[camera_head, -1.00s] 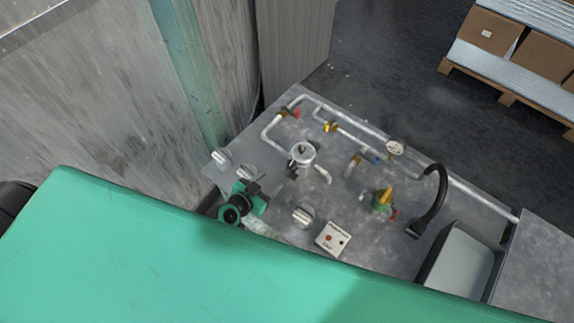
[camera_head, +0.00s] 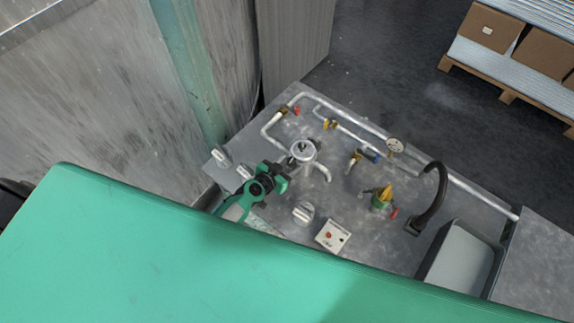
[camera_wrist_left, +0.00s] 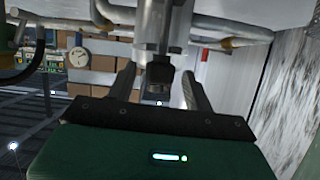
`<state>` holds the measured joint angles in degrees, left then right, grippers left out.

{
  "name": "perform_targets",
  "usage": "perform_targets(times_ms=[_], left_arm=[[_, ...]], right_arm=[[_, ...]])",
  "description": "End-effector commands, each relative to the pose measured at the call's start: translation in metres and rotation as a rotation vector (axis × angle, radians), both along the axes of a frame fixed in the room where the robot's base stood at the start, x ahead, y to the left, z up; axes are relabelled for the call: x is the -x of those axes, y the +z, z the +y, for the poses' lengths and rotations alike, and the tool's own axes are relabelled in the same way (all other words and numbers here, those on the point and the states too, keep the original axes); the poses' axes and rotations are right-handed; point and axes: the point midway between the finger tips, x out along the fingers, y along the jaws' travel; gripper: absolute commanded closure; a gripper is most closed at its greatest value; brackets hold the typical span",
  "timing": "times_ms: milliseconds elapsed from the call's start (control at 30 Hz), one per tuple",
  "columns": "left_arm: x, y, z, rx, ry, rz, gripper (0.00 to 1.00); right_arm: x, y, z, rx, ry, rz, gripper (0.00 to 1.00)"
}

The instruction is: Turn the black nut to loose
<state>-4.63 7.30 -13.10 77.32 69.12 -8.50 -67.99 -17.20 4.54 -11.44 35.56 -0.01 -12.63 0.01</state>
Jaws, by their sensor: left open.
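My left gripper (camera_head: 282,178) is beside the base of a silver cylindrical housing (camera_head: 303,155) on the grey panel. In the left wrist view its two fingers (camera_wrist_left: 158,88) stand wide apart and hold nothing. A small black nut (camera_wrist_left: 160,71) shows between them in that picture, at the end of the silver housing (camera_wrist_left: 155,28). I cannot tell whether the fingers reach around the nut or stop short of it. In the head view the gripper lies close to the housing, and I cannot make out the nut clearly there. My right gripper is in neither view.
Pipes (camera_head: 352,118), a gauge (camera_head: 395,145), a green and yellow valve (camera_head: 382,198), a white knob (camera_head: 303,213), a switch box (camera_head: 332,236) and a black curved spout (camera_head: 434,200) crowd the panel. A sink (camera_head: 460,262) is at right. Boxes on a pallet (camera_head: 500,65) stand behind.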

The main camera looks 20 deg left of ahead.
Motion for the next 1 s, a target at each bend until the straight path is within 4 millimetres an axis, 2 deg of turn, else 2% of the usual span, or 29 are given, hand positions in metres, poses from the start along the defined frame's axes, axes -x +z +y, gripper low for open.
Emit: perform_targets(times_ms=[67,267,467,800,1000], left_arm=[[0.0,0.0,0.0,0.0,0.0,0.0,0.52],[0.0,0.0,0.0,0.0,0.0,0.0,0.91],[0.0,0.002,-0.001,0.0,0.024,0.002,0.93],[0.001,0.005,-0.007,0.002,0.268,0.004,0.93],[0.001,0.003,-0.008,0.0,0.371,0.0,0.93]], right_arm=[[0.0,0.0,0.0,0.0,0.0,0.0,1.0],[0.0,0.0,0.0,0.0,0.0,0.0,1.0],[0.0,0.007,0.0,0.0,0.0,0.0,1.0],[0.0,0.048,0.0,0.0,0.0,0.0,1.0],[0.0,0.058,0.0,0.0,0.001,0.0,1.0]])
